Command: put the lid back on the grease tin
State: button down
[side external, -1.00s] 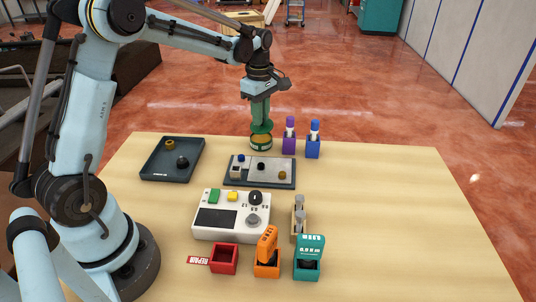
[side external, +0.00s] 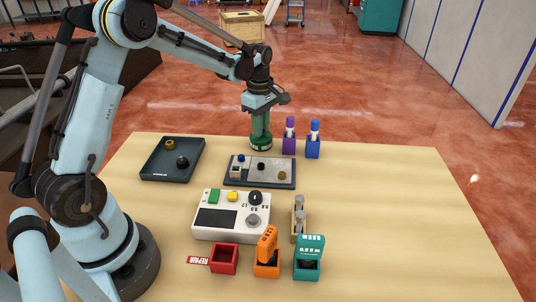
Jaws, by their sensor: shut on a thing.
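The grease tin (side external: 261,148) is a small round green tin with a pale band, near the far edge of the table. The green lid (side external: 261,139) sits at the tin's top, and the tin's yellow-brown contents are hidden. My gripper (side external: 261,132) points straight down over the tin and is shut on the lid. The lid looks level and in contact with the rim, but at this size I cannot tell if it is fully seated.
A purple holder (side external: 289,143) and a blue holder (side external: 313,147) stand close right of the tin. A grey plate with small parts (side external: 267,181) lies just in front. A dark tray (side external: 160,174) is to the left. A white control box (side external: 231,229) is nearer. The table's right side is clear.

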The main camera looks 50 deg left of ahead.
jog(key=shift+r, duration=0.3)
dwell(1.0)
jog(key=shift+f, duration=0.2)
dwell(1.0)
jog(key=c, duration=1)
grip_release()
jog(key=shift+o, duration=0.3)
jog(key=o, duration=0.4)
jog(key=shift+r, duration=0.1)
jog(key=shift+r, duration=3.4)
